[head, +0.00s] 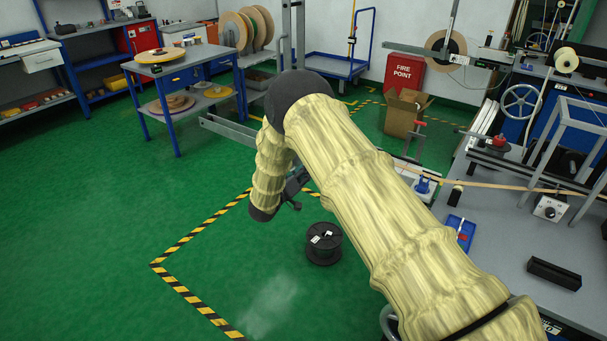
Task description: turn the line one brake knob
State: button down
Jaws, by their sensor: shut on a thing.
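My arm crosses the middle of the head view, bends at a dark elbow and comes down to a dark wrist. Only part of my gripper (293,187) shows, dark grey, between the wrist and the upper arm. Its fingertips are hidden behind my arm. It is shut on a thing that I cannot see. The line one brake knob cannot be made out and may be behind my arm. A grey post (292,30) rises behind my elbow, and a grey beam (228,128) sticks out to its left.
A black spool (323,243) stands on the green floor below my wrist. A grey bench (500,245) fills the right side, with a tape strip (520,188) running over it. A cardboard box (402,117) stands behind my arm. The floor at lower left is clear.

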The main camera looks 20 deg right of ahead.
jog(key=c, duration=1.2)
grip_release()
jog(key=v, duration=1.2)
jog(key=shift+f, duration=0.1)
